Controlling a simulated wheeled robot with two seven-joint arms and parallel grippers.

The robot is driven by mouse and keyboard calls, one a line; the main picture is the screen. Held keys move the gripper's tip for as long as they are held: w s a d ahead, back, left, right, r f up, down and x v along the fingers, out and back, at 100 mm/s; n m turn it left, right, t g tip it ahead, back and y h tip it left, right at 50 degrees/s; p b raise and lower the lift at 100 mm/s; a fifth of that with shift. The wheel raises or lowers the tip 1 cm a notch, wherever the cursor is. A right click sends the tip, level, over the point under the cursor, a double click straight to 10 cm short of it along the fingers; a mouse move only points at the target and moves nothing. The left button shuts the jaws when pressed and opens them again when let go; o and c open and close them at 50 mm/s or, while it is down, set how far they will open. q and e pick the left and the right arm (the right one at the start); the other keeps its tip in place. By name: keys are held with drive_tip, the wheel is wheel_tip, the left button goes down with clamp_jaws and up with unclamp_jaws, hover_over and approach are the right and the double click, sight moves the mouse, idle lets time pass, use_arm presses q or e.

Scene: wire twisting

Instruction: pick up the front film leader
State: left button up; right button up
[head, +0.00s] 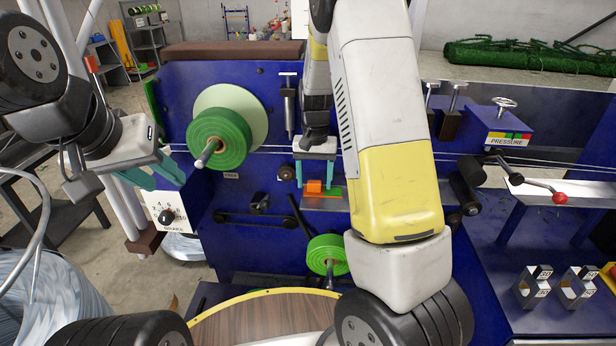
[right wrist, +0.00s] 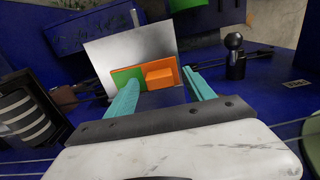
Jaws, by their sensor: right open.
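An orange tab on a short green strip, apparently the film leader (head: 314,187), lies on a small metal plate (head: 322,203) in the middle of the blue machine. In the right wrist view the orange tab (right wrist: 160,76) and green strip lie against the bright plate (right wrist: 105,52). My right gripper (head: 315,172) is open and empty just above the tab in the head view. In the right wrist view its teal fingers (right wrist: 163,82) are spread either side of the orange tab, the left one overlapping the green strip. My left gripper (head: 152,176) is open at the machine's left end.
A large green film roll (head: 219,138) sits upper left on the machine, and a smaller green roll (head: 327,254) sits below the plate. Thin wires run across the machine behind my right gripper. A red-knobbed lever (head: 560,198) stands at right. A round wooden table (head: 262,326) is in front.

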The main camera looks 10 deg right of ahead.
drive_tip(key=shift+f, duration=0.15)
drive_tip(key=shift+c, duration=0.2)
clamp_jaws()
